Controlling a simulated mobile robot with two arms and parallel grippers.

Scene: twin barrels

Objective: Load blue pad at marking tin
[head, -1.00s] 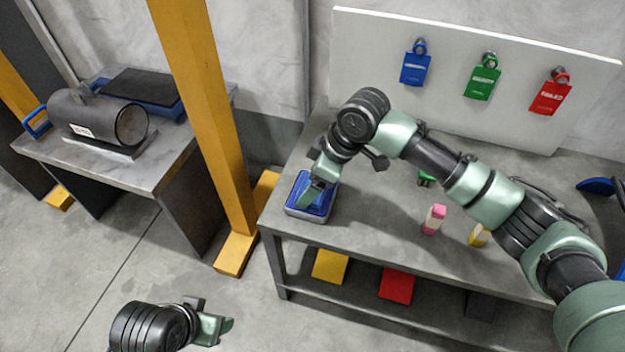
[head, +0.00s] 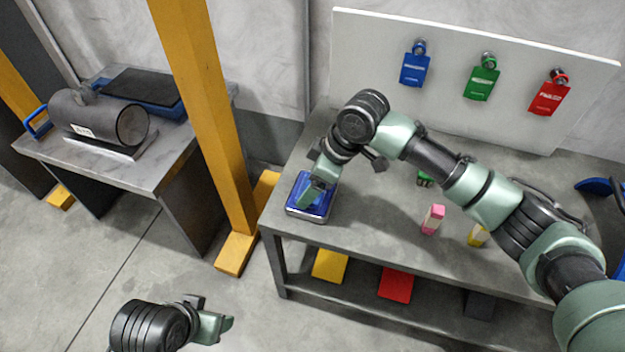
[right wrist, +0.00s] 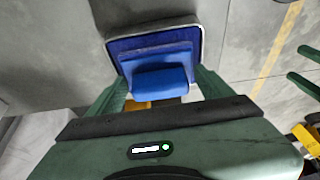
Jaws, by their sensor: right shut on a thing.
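The marking tin (head: 325,210), a shallow square tray with a pale rim and blue inside, sits at the left end of the workbench. My right gripper (head: 312,194) reaches down over it. In the right wrist view, the blue pad (right wrist: 160,82) is between the fingers of my right gripper (right wrist: 158,90), which is shut on it. The pad is over the blue inside of the tin (right wrist: 122,46); I cannot tell whether it presses on it. My left gripper (head: 216,326) is at the bottom left, away from the bench, and its jaw opening is unclear.
A white board (head: 520,60) holds blue (head: 415,69), green (head: 481,83) and red (head: 548,97) tags. Pink (head: 433,219) and yellow (head: 478,235) pieces stand on the bench (head: 370,225). A yellow post (head: 205,130) separates it from a side table (head: 140,172) with a dark cylinder (head: 95,118).

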